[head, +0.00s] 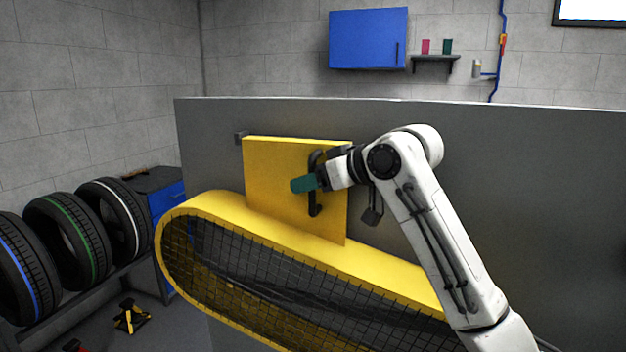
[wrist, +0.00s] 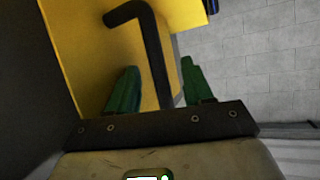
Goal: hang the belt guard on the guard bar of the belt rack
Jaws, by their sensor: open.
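The belt guard (head: 275,185) is a yellow plate with a lipped top edge and a black handle (head: 315,200). It is upright against the grey panel, its top edge level with a dark bar (head: 241,137) that shows beside its upper left corner; I take this as the guard bar. Contact between lip and bar is hidden. My gripper (head: 304,184) is at the handle. In the wrist view the green fingers of my gripper (wrist: 160,86) are spread, one on each side of the handle (wrist: 152,45), with gaps, and the yellow plate (wrist: 85,35) lies behind.
A long yellow-rimmed mesh cover (head: 205,203) stands in front, below the plate, hiding what lies behind it. The wide grey panel (head: 540,200) rises behind. Tyres (head: 65,235) stand at the left, near a yellow stand (head: 131,316) on the floor. A blue cabinet (head: 367,38) hangs on the far wall.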

